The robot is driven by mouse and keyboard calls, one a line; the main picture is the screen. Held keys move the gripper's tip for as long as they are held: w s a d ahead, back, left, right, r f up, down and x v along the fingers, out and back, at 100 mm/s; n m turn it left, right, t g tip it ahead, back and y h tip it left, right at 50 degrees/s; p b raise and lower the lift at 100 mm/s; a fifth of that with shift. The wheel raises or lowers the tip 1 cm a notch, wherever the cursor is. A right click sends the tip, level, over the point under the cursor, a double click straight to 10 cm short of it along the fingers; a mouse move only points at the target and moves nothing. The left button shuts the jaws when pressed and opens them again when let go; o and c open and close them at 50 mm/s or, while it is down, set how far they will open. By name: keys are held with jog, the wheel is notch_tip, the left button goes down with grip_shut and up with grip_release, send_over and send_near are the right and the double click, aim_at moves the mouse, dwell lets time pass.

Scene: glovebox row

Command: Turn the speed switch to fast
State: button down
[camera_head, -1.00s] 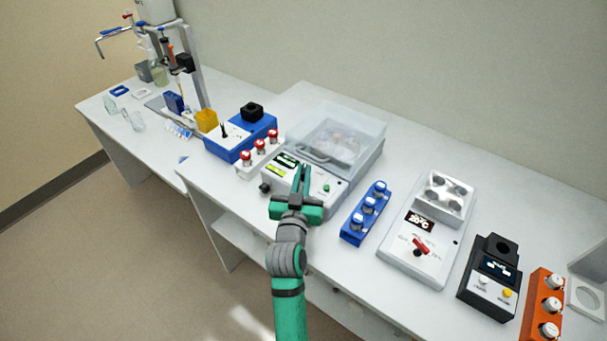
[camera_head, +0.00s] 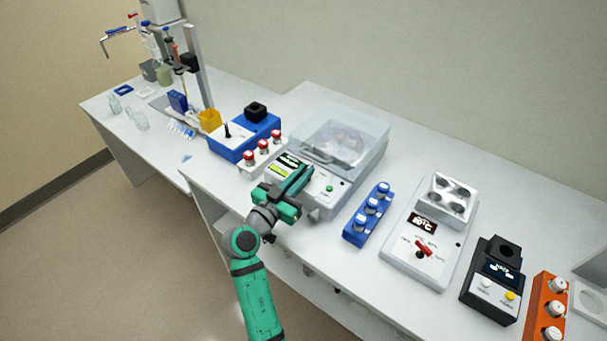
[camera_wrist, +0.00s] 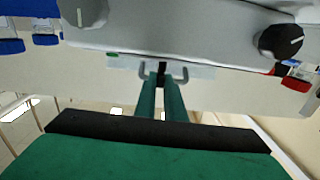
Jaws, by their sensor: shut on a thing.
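The clear-lidded machine (camera_head: 340,140) stands on the white bench, and my gripper (camera_head: 304,172) is at its front panel. The panel has a display (camera_head: 285,167) and a green button (camera_head: 330,188). In the wrist view the green fingers (camera_wrist: 160,82) are shut on a small black lever (camera_wrist: 161,66), apparently the speed switch, between two grey hooked guards (camera_wrist: 180,74). The fingers hide most of the lever, and its setting cannot be read. A black knob (camera_wrist: 280,41) is to the right in the wrist view, and a grey knob (camera_wrist: 84,12) is at upper left.
A white rack with red-capped vials (camera_head: 262,155) stands to the left, and a blue vial rack (camera_head: 368,215) to the right. A device with a red knob (camera_head: 423,250) and a black device (camera_head: 492,280) are further right. The floor in front is clear.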

jog(key=shift+a+f+m+h, duration=0.1)
jog(key=shift+m+h, duration=0.2)
jog(key=shift+h, duration=0.1)
jog(key=c, duration=1.8)
grip_release()
jog(key=shift+c, duration=0.2)
jog(key=v, duration=1.1)
jog(key=shift+r, duration=0.25)
jog(key=shift+w, duration=0.15)
